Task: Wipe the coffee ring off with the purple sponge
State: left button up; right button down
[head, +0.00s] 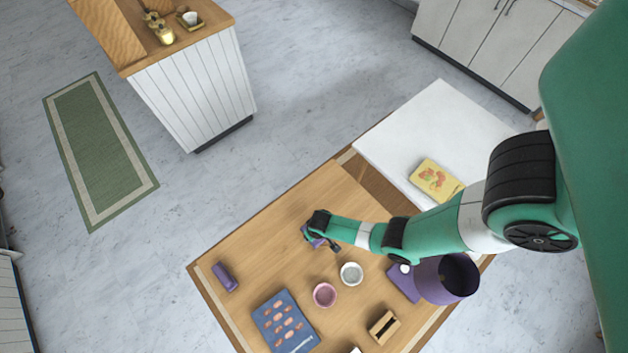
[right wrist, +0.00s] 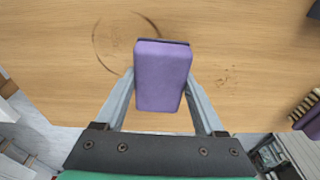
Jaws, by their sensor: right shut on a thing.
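The purple sponge (right wrist: 162,75) is held between the fingers of my right gripper (right wrist: 160,92) in the right wrist view. In the head view the sponge (head: 311,237) shows as a small purple patch at my right gripper (head: 322,241), over the wooden table (head: 270,245). The brown coffee ring (right wrist: 97,38) is on the wood in the right wrist view, up and left of the sponge. The sponge hides part of the ring's right side. I cannot tell whether the sponge touches the table. My left gripper is out of view.
A purple roll-shaped thing (head: 225,277) lies at the table's left. Small brown specks (right wrist: 225,80) lie right of the sponge.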

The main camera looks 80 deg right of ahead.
jog(key=shift+r+p, duration=1.9)
jog(key=shift+r, duration=0.5)
